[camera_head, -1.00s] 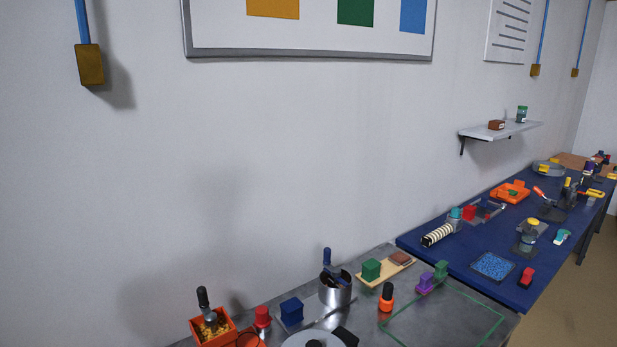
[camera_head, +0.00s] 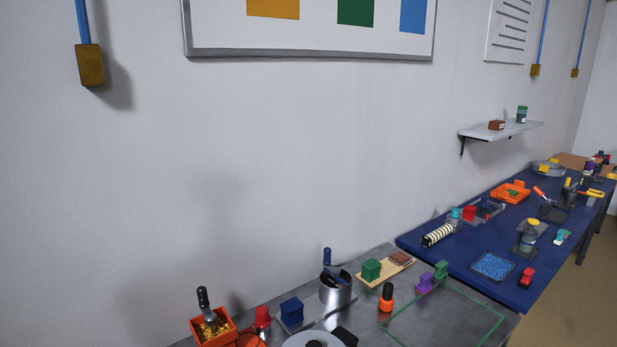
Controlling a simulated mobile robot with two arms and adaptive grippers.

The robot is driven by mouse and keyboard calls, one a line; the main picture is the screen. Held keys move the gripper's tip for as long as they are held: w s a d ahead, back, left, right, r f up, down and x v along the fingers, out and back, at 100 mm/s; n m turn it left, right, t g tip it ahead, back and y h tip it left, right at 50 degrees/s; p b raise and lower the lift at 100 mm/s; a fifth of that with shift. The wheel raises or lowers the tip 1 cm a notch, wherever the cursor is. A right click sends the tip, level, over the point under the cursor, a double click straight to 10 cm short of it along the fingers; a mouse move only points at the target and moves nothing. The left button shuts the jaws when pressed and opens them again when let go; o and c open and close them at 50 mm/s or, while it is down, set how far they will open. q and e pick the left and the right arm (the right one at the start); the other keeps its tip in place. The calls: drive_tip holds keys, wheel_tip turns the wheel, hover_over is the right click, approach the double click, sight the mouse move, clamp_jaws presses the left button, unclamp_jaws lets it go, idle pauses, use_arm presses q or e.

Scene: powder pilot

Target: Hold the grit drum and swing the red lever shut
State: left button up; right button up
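Neither of my grippers shows in the head view. A small red-handled piece (camera_head: 540,191) slants up beside dark stands on the far part of the blue bench; it may be the red lever, but it is too small to tell. A grey cylindrical item with a yellow top (camera_head: 530,232) stands on a dark base on the same bench. I cannot tell whether it is the grit drum; no drum is clearly recognisable.
The grey bench (camera_head: 370,322) in front holds an orange box with a scoop (camera_head: 212,327), a metal pot (camera_head: 335,293), coloured blocks and an orange bottle (camera_head: 387,300). The blue bench (camera_head: 450,262) adjoins it, with a blue-filled tray (camera_head: 492,266). A shelf (camera_head: 500,131) hangs above.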

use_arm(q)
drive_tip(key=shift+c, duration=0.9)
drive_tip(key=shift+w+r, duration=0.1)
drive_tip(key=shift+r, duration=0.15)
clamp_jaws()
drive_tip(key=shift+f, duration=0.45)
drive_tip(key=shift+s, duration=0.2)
